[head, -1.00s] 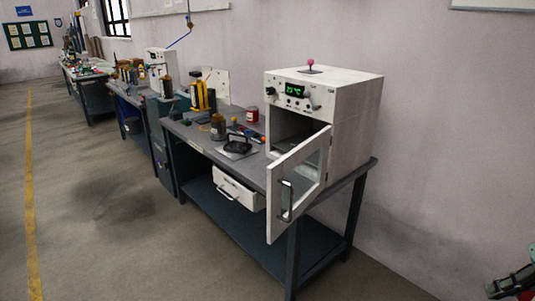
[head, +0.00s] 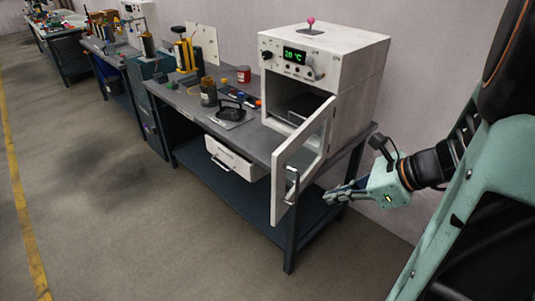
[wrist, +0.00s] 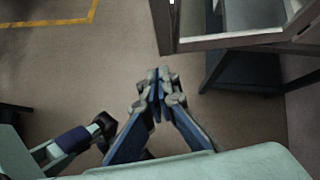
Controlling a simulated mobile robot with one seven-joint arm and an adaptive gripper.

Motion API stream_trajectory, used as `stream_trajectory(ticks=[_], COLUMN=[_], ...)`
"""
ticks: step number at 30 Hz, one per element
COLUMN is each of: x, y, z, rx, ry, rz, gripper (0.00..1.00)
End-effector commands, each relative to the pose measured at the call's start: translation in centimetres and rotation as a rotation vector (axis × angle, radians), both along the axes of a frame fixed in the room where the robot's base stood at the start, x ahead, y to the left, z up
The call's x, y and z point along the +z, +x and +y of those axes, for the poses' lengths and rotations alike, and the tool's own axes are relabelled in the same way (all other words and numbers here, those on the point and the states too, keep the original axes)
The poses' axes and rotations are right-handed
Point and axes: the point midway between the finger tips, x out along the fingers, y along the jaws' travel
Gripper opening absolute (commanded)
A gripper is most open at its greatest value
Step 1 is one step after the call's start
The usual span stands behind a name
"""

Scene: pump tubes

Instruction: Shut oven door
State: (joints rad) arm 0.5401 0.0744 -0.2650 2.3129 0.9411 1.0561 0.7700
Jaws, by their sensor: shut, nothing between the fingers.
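The white oven (head: 345,90) stands on the near right end of the workbench, with a green temperature display on its front. Its door (head: 302,155) is swung wide open and sticks out past the bench front, with its handle (head: 291,186) on the face turned left. My gripper (head: 328,198) is shut and empty, to the right of the door and apart from it. In the wrist view my fingertips (wrist: 158,75) meet, and part of the door frame (wrist: 240,38) shows above and right of them. The handle cannot be made out there.
The workbench (head: 195,105) holds a dark-handled tool on a plate (head: 231,110), a brown jar (head: 208,92) and a red can (head: 243,75). A white drawer (head: 234,158) is pulled out below the top. The floor in front is clear.

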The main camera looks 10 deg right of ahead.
Motion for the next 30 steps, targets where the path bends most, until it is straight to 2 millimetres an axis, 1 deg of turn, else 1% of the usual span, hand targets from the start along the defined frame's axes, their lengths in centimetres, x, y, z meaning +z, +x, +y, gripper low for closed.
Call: stream_trajectory(ticks=[1, 4, 8, 11, 22, 25, 30], x=[0.2, 0.1, -0.6, -1.7, -7.3, -7.0, -7.0], y=[0.1, 0.4, 0.8, 1.4, 5.1, 6.2, 7.5], z=[0.5, 1.1, 1.7, 2.5, 6.5, 7.7, 9.0], rx=[-0.032, -0.069, -0.081, -0.078, -0.075, -0.074, -0.076], ry=[0.033, 0.073, 0.086, 0.086, 0.083, 0.081, 0.081], rz=[0.022, 0.048, 0.057, 0.057, 0.058, 0.055, 0.054], gripper=[0.0, 0.0, 0.0, 0.0, 0.0, 0.0, 0.0])
